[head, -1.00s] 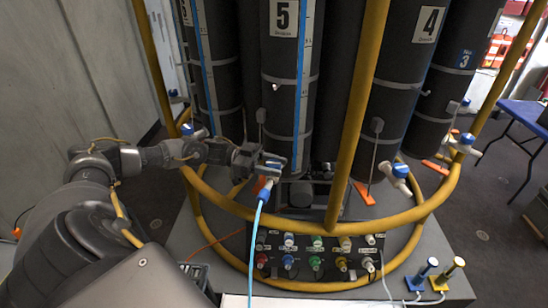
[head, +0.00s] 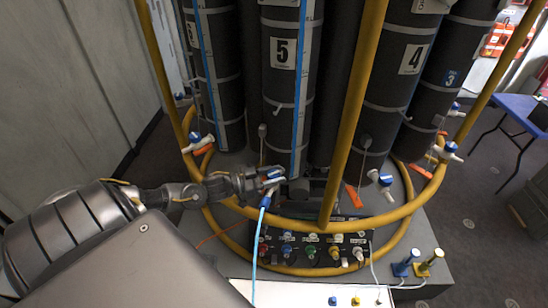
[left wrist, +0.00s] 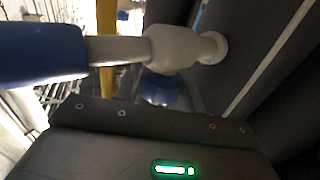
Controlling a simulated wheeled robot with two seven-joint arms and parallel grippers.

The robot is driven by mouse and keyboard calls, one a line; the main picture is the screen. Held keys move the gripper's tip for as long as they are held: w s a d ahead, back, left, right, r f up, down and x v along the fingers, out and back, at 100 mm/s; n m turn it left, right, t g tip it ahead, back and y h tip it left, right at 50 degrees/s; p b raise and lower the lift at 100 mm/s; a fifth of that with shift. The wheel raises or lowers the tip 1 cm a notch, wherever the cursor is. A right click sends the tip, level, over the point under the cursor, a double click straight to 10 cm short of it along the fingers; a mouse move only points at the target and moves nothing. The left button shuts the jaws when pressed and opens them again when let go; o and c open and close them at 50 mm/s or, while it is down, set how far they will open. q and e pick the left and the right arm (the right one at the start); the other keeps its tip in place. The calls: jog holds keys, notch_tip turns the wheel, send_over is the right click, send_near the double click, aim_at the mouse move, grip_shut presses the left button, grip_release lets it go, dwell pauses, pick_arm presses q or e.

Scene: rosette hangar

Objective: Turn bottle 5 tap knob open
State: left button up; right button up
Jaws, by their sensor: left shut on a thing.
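Bottle 5 (head: 283,90) is the dark cylinder with a white "5" label in the middle of the head view. Its tap has a white body (left wrist: 172,48), a blue knob (left wrist: 160,88) and a blue hose fitting (left wrist: 40,52) with a light blue hose (head: 257,235) hanging down. My left gripper (head: 266,180) comes in from the left at this tap and is shut on the blue knob. In the left wrist view, my gripper's dark body hides part of the knob, and the fingertips do not show clearly. My right gripper is out of view.
Yellow rails (head: 350,110) ring the bottles and cross in front of them. A panel of coloured connectors (head: 312,250) lies below the tap. Bottle 4 (head: 405,70) has its own tap (head: 382,179). A blue table (head: 515,113) stands at the right.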

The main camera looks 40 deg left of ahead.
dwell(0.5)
pick_arm(q)
jog(key=o, duration=1)
jog(key=shift+w, duration=0.1)
jog(key=shift+s+a+f, duration=0.1)
jog(key=shift+s+a, duration=0.05)
jog(key=shift+s, duration=0.15)
jog(key=shift+b+v, duration=1.5)
jog(key=shift+v, duration=3.55)
jog(key=shift+s, duration=0.1)
